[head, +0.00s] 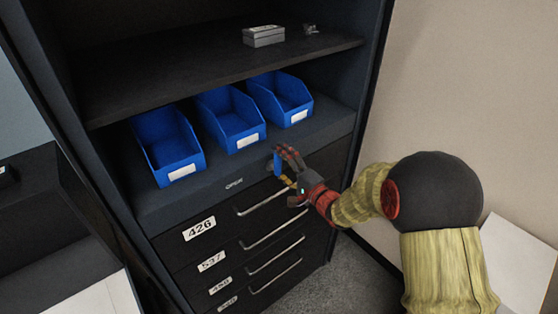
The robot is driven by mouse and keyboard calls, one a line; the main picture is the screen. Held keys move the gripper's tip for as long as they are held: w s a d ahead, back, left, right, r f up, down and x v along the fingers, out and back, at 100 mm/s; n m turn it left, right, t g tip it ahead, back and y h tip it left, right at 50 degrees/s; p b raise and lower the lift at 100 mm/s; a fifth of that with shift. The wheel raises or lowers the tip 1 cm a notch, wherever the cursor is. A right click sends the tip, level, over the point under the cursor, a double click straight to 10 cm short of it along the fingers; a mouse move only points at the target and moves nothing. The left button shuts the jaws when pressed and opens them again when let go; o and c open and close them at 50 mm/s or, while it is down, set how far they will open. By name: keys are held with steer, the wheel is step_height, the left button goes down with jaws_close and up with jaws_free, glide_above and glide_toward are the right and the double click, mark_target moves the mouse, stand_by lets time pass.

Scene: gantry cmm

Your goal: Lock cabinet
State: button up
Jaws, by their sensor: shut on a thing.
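The dark cabinet (160,226) stands in the middle of the head view, with an open upper part and several drawers below. My gripper (284,160) is at the right part of the cabinet's front ledge, above the top drawer's handle (270,200). It is shut on a small blue piece (277,164), which looks like a key or its tag. A round fitting, perhaps the lock, shows just left of the blue piece. My fingers hide much of this spot, so I cannot tell whether the piece sits in the lock. The visible drawers look closed.
Three blue bins (168,150) stand in a row on the ledge, left of and behind my gripper. A small grey box (263,36) lies on the shelf above (190,65). A beige wall (455,80) is close on the right. Grey floor shows at the cabinet's foot.

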stand_by(0.4)
steer(key=o, duration=1.7)
steer(key=shift+d, duration=0.1)
steer(key=v, duration=1.1)
steer(key=shift+s+d, duration=0.25)
steer(key=shift+s, duration=0.05)
